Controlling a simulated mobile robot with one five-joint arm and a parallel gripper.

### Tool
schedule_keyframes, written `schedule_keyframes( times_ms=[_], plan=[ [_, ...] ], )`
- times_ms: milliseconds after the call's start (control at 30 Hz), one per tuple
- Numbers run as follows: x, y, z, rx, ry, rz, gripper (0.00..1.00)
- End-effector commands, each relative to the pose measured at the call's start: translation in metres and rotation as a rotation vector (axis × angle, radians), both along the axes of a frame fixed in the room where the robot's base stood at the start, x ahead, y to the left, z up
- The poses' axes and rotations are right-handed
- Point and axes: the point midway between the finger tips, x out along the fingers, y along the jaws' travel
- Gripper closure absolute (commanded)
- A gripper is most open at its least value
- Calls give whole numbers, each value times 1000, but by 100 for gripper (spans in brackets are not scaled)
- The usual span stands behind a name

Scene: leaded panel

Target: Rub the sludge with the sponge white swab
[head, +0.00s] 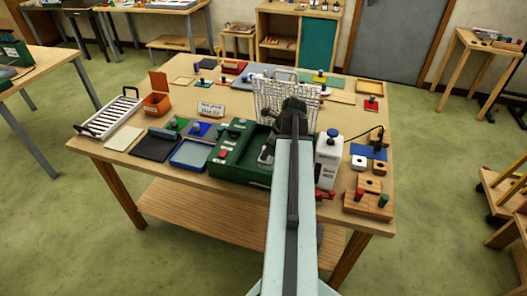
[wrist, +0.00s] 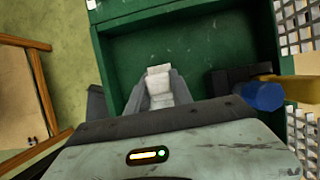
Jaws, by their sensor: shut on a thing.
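My gripper (wrist: 160,100) is low in the middle of the wrist view, its grey fingers shut on a small white block that looks like the sponge white swab (wrist: 159,72). The swab is over the inside of a dark green tray (wrist: 118,22), and I cannot tell whether it touches the floor of the tray. I cannot make out the sludge in either view.
A blue knob (wrist: 264,96) on a yellow and dark part is close right of my gripper. A white wire rack (head: 270,98) stands behind the green unit. A white dispenser (head: 327,165) is to its right, and a blue-rimmed tray (head: 190,166) to its left.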

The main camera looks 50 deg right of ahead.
Motion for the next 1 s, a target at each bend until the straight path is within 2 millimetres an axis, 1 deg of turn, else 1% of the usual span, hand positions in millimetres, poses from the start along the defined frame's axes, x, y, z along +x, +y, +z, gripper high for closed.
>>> schedule_keyframes(
  times_ms=[133, 333, 400, 667, 900, 1000],
  plan=[
    [-9, -4, -1, 0, 0, -1, 100],
    [-28, -12, -3, 1, 0, -2, 100],
    [-32, -13, -3, 0, 1, -1, 100],
    [-37, -16, -3, -1, 3, -1, 100],
    [-59, -25, -2, -1, 3, -3, 100],
    [-64, -28, -1, 0, 2, -1, 100]
  ],
)
